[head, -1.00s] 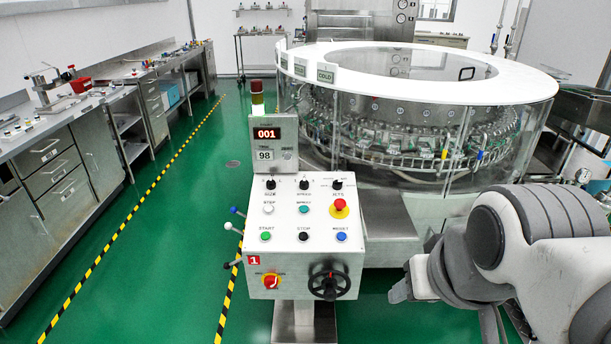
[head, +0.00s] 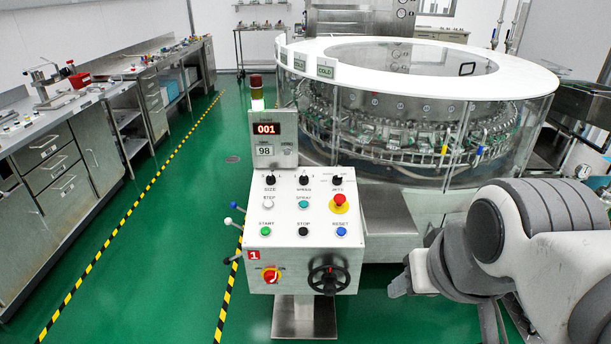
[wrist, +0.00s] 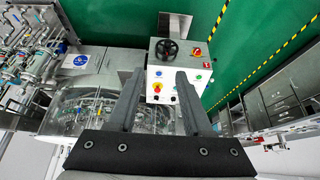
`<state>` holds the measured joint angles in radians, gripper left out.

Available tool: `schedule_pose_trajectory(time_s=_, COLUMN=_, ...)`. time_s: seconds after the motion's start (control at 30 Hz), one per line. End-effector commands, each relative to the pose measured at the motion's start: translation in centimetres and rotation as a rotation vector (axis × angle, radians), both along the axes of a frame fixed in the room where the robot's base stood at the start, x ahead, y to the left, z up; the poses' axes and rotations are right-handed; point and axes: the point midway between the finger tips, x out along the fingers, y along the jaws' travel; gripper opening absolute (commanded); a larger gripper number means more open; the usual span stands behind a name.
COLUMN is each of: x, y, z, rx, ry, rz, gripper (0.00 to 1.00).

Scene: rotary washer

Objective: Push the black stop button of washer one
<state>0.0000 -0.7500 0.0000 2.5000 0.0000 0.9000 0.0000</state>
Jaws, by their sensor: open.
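Washer one's white control panel (head: 285,252) stands upright in the middle of the head view, marked with a red "1". Its black stop button (head: 303,231) sits between the green start button (head: 265,231) and the blue reset button (head: 341,231). My gripper (head: 396,287) is right of the panel and apart from it, partly hidden by my arm. In the wrist view my gripper (wrist: 157,72) is open and empty, its fingers pointing toward the panel (wrist: 170,75), which appears upside down. I cannot clearly make out the stop button there.
A red emergency button (head: 340,201), a red rotary switch (head: 271,275) and a black handwheel (head: 329,279) are on the panel. The round washer (head: 420,110) stands behind. Steel benches (head: 75,155) line the left. Green floor (head: 150,250) is free between.

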Motion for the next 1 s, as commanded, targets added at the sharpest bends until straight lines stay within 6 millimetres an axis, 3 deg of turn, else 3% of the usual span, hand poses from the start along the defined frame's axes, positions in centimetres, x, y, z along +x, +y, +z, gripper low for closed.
schedule_pose_trajectory(time_s=0.17, x=0.00, y=0.00, z=0.00, rx=0.000, ry=0.000, rz=0.000, gripper=0.50)
schedule_pose_trajectory(time_s=0.43, x=0.00, y=0.00, z=0.00, rx=0.000, ry=0.000, rz=0.000, gripper=0.01)
schedule_pose_trajectory(time_s=1.0, x=0.00, y=0.00, z=0.00, rx=0.000, ry=0.000, rz=0.000, gripper=0.00)
